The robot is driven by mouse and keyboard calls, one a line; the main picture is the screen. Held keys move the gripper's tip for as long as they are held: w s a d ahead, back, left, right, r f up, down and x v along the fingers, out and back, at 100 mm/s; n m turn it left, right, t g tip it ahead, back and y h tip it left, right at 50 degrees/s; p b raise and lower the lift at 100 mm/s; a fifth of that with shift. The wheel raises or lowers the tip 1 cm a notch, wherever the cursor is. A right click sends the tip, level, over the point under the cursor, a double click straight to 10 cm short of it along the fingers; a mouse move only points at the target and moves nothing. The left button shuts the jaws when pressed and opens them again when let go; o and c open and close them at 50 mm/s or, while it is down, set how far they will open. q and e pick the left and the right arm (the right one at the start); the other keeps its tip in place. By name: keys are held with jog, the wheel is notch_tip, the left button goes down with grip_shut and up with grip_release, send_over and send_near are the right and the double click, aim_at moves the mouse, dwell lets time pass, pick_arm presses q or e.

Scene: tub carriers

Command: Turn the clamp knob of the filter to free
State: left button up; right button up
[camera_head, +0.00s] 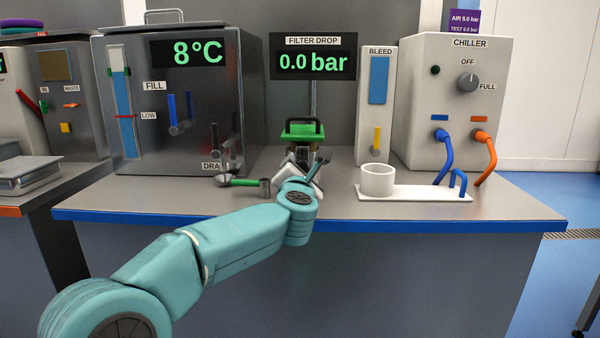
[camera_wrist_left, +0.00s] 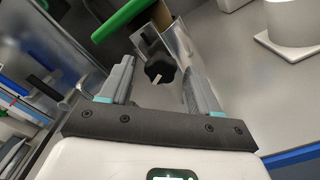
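The filter stands at the back middle of the bench in the head view; its green top with a black handle (camera_head: 303,131) shows above my left wrist. My left gripper (camera_head: 303,172) is in front of the filter, and my wrist hides the filter's lower part. In the left wrist view, the black clamp knob (camera_wrist_left: 160,67) with a pale pointer mark is on the filter's metal side. My left gripper (camera_wrist_left: 158,80) is open there, one finger on each side of the knob. I cannot tell whether the fingers touch it. My right gripper is not in view.
The filter drop display (camera_head: 313,60) reads 0.0 bar. A steel tank (camera_head: 190,90) stands left, with a green-handled scoop (camera_head: 240,182) before it. A white tray with a cup (camera_head: 376,180) and the chiller (camera_head: 460,100) with hoses are right. The bench front is clear.

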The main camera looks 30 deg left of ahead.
pick_arm(q)
jog(key=p+v, duration=0.1)
jog(key=v, duration=1.5)
jog(key=shift+s, duration=0.2)
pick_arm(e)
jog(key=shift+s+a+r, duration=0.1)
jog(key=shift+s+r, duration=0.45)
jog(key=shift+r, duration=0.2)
